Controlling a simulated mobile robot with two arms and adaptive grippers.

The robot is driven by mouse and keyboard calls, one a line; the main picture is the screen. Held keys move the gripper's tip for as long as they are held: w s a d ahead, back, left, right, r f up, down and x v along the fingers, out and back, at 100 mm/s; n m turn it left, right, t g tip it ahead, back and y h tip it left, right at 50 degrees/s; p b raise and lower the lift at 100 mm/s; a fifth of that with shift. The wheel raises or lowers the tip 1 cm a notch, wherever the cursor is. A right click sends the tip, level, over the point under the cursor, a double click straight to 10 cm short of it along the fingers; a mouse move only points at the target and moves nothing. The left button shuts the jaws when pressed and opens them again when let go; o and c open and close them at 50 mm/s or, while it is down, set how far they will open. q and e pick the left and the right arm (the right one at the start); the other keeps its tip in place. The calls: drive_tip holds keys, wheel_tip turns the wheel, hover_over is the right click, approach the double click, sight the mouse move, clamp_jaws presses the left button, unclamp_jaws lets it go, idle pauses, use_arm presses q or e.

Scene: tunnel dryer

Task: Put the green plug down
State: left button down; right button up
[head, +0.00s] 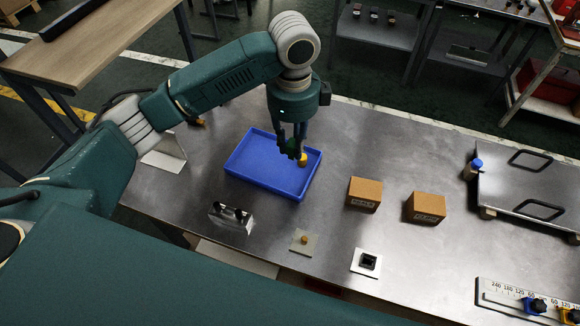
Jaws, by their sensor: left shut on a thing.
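My left gripper (296,148) points down over the right part of the blue tray (245,172). It is shut on the green plug (290,146), a small dark green piece that is mostly hidden by the fingers. I cannot tell whether the plug touches the tray floor. A small yellow piece (303,159) shows right beside the fingertips, at the tray's right side. My right gripper is not in view.
Two cardboard boxes (365,193) (426,207) stand right of the tray. A metal block with dark holes (231,217), a plate with a small tan knob (303,240) and a white plate with a black socket (367,262) lie nearer. A handled metal panel (530,184) is at right.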

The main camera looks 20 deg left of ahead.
use_arm(q)
wheel_tip(320, 180, down, 8)
drive_tip(key=shift+w+f+p, duration=0.1)
drive_tip(key=shift+w+p, duration=0.05)
drive_tip(key=shift+p, duration=0.55)
wheel_tip(320, 180, down, 4)
drive_tip(key=shift+f+p, duration=0.15)
drive_tip(key=shift+p, duration=0.3)
drive_tip(key=shift+f, duration=0.15)
drive_tip(key=c, duration=1.5)
unclamp_jaws()
wheel_tip(320, 180, up, 12)
drive_tip(key=shift+r+b, duration=0.2)
drive_tip(key=shift+b, duration=1.05)
